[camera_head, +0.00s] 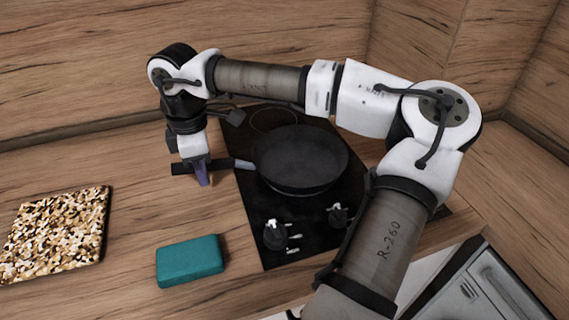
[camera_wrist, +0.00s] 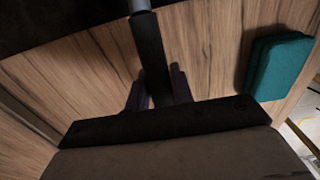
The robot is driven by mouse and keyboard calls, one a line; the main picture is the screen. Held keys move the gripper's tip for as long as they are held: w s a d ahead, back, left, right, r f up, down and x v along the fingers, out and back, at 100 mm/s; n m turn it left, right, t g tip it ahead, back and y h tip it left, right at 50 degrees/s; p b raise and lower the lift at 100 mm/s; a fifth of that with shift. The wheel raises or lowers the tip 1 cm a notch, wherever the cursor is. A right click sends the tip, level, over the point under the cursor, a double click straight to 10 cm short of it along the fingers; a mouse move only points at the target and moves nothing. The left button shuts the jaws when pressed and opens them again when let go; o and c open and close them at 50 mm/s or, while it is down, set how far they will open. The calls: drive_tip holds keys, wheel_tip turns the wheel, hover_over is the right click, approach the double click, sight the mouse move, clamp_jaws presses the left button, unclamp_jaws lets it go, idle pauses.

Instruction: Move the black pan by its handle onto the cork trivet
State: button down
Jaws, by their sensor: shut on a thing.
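The black pan (camera_head: 300,160) is over the dark hob, with its handle pointing left. I cannot tell whether its base touches the hob. My gripper (camera_head: 204,178) is shut on the black part of the handle, left of its grey neck (camera_head: 243,164). In the wrist view the handle (camera_wrist: 149,50) runs between the two fingers of my gripper (camera_wrist: 157,90). The speckled cork trivet (camera_head: 55,235) lies flat on the wooden worktop at the far left, apart from the pan, with nothing on it.
A teal block (camera_head: 190,260) lies on the worktop between the trivet and the hob (camera_head: 262,222), nearer the front edge; it also shows in the wrist view (camera_wrist: 279,65). Two knobs sit at the hob's front. Wooden splashback walls stand behind and at the right.

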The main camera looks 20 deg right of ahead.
drive_tip(key=shift+r+p, duration=1.1)
drive_tip(key=shift+r, duration=1.45)
drive_tip(key=shift+s, duration=0.1)
